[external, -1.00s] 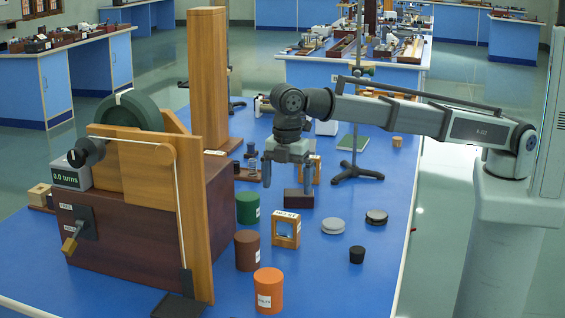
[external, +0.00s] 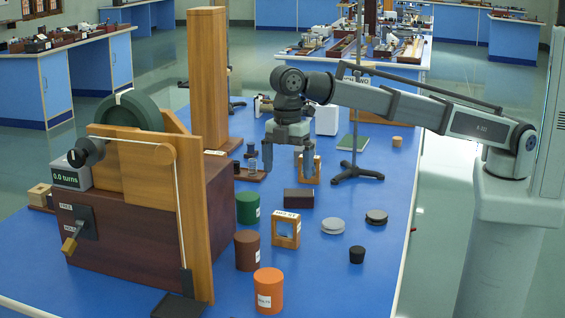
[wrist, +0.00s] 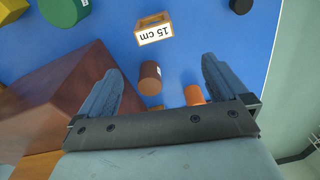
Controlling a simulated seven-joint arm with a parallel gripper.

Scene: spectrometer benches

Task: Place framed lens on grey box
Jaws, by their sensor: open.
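A wooden framed lens (external: 286,228) stands upright on the blue bench, right of the green cylinder; its frame shows in the wrist view (wrist: 153,28) with a "15 cm" label. A second wooden frame (external: 316,170) stands farther back, partly hidden by my gripper. My gripper (external: 287,168) points down, open and empty, behind and above the front framed lens; its open jaws show in the wrist view (wrist: 163,85). A grey box (external: 70,174) with a "0.0 turns" display sits at the left, and a pale box (external: 327,121) stands at the back; which one the task means is unclear.
A large maroon box (external: 130,245) with wooden boards and a wheel fills the left. Green (external: 248,208), brown (external: 247,250) and orange (external: 268,291) cylinders stand near the front framed lens. A small dark block (external: 298,198) and discs (external: 333,225) lie nearby.

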